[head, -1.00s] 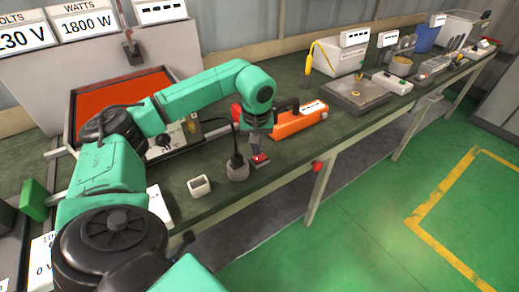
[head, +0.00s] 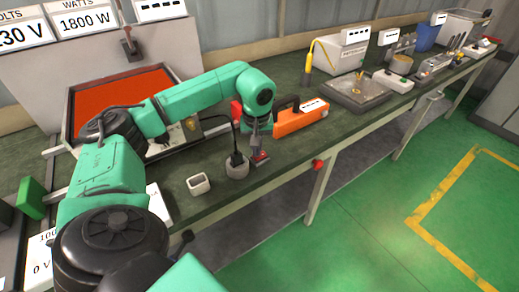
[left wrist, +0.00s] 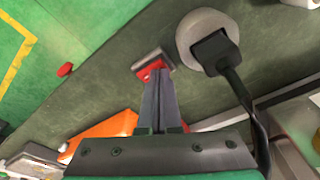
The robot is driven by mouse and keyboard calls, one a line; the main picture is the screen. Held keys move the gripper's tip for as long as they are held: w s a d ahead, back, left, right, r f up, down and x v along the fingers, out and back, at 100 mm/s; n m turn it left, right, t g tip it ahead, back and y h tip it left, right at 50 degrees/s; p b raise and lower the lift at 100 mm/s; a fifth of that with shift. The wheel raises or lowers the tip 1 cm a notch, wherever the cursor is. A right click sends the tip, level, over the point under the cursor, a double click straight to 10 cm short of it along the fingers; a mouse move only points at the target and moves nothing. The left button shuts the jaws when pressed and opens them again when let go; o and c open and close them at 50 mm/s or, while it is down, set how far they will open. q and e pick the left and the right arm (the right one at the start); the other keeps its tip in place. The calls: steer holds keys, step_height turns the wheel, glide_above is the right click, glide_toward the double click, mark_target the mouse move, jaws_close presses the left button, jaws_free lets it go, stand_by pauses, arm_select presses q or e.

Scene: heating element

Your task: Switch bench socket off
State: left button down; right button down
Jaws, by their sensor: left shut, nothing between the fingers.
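The bench socket (head: 237,170) is a round grey piece near the bench's front edge, with a black plug and cable in it. It also shows in the left wrist view (left wrist: 190,28). Beside it is a small red switch (head: 260,157) on a grey base, seen in the left wrist view too (left wrist: 149,66). My left gripper (head: 254,148) is shut and empty. Its fingertips (left wrist: 159,72) are at the red switch and cover part of it; I cannot tell whether they touch. My right gripper is not in view.
An orange tool (head: 300,120) lies on the bench just right of my left gripper. A small white square cup (head: 199,184) stands left of the socket. A red knob (head: 317,164) sits on the bench's front edge. The green floor in front is clear.

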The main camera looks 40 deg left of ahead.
arm_select(q)
steer(key=shift+f, duration=0.15)
step_height(320, 180, up, 7)
steer(key=p, duration=0.6)
stand_by(0.4)
